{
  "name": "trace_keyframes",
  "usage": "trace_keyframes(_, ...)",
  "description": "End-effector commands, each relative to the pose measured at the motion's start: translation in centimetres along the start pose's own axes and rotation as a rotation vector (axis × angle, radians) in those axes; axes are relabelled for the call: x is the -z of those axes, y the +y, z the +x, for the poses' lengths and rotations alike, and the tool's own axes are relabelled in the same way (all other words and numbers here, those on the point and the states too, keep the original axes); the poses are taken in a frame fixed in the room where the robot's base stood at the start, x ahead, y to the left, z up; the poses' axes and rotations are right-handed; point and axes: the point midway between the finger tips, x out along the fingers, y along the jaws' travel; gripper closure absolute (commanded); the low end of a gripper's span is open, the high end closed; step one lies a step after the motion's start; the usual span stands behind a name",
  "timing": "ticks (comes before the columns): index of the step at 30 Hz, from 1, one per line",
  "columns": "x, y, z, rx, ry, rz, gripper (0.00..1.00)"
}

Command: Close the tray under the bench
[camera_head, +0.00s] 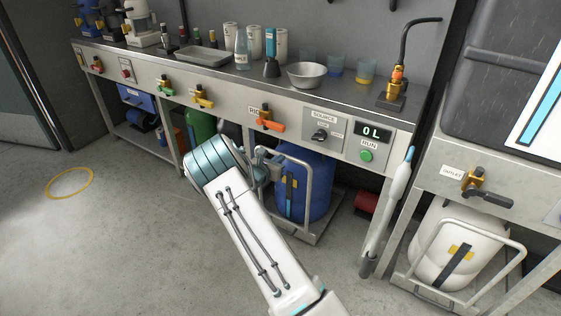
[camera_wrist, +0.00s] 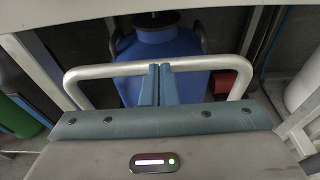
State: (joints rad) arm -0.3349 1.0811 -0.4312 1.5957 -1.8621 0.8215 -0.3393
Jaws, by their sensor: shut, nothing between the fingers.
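The tray under the bench (camera_head: 306,229) is a low metal platform with a tubular handle frame, bearing a blue barrel (camera_head: 312,188). In the head view it stands at the middle, below the bench's front edge. My gripper (camera_head: 262,158) is at the left part of the handle frame, its fingers partly hidden by my arm. In the wrist view my gripper (camera_wrist: 158,70) is shut and empty, its fingertips at the top bar of the handle (camera_wrist: 100,71). I cannot tell whether they touch the bar. The blue barrel (camera_wrist: 190,48) is just beyond.
The steel bench (camera_head: 200,82) carries bottles, cups and a bowl (camera_head: 307,75) above. Valves with orange and yellow handles stick out of its front. A white barrel (camera_head: 440,250) behind another handle frame stands at right. A red cylinder (camera_head: 367,202) lies under the bench. The floor at left is clear.

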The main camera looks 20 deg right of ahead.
Motion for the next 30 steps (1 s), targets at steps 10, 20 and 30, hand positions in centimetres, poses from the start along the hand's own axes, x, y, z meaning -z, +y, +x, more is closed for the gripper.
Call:
trace_keyframes(10, -0.8, -0.4, 0.6, 0.006, -0.013, 0.003, 1.0)
trace_keyframes(20, -0.9, 0.2, -4.8, 0.005, -0.005, 0.002, 1.0)
trace_keyframes(30, -0.6, 0.4, -11.9, 0.002, -0.004, 0.002, 1.0)
